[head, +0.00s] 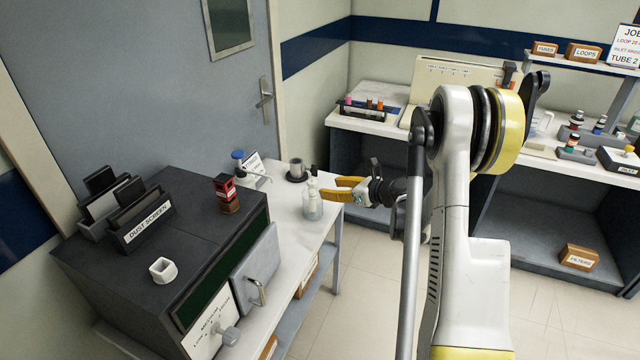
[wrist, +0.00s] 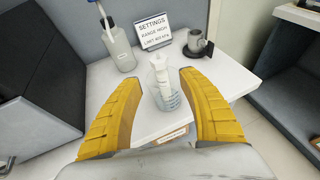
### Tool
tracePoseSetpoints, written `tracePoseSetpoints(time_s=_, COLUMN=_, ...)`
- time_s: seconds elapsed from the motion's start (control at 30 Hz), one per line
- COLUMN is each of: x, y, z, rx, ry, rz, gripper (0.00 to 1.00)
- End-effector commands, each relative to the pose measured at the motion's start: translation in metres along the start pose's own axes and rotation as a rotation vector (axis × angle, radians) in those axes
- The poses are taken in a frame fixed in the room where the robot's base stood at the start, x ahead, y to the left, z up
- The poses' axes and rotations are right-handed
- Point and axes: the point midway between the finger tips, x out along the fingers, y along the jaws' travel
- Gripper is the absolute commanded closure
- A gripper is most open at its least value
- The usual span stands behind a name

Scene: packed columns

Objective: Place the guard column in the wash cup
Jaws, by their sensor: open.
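My gripper (head: 340,189) is open above the white side table, its yellow fingers spread; in the wrist view (wrist: 158,76) nothing is held between them. A clear graduated vessel (wrist: 170,99) stands on the table between and beyond the fingertips. A white cylindrical piece (wrist: 158,65) stands upright in or at its top, and the vessel also shows in the head view (head: 312,210). I cannot tell for sure whether these are the wash cup and the guard column.
A blue-topped bottle (wrist: 119,52) and a settings sign (wrist: 153,31) stand at the table's back. A dark cabinet (head: 215,215) on the left carries a red-and-black block (head: 227,195), a dust-screen rack (head: 140,215) and a small white cup (head: 162,269). The table's front edge is close.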

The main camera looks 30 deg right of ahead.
Motion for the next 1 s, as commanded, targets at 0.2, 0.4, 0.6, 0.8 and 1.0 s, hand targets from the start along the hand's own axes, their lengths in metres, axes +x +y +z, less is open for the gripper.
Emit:
tracePoseSetpoints(time_s=0.2, x=-0.028, y=0.000, z=0.002, rx=0.003, ry=-0.003, rz=-0.003, gripper=0.52)
tracePoseSetpoints(time_s=0.4, x=-0.035, y=0.010, z=0.088, rx=0.172, ry=-0.171, rz=-0.062, gripper=0.52)
tracePoseSetpoints(time_s=0.6, x=-0.085, y=0.034, z=0.247, rx=0.762, ry=-0.557, rz=-0.158, gripper=0.52)
tracePoseSetpoints(time_s=0.8, x=-0.151, y=0.067, z=0.281, rx=1.533, ry=-0.810, rz=-0.214, gripper=0.52)
tracePoseSetpoints(time_s=1.0, x=-0.193, y=0.148, z=0.201, rx=2.355, ry=-0.825, rz=-0.353, gripper=0.52)
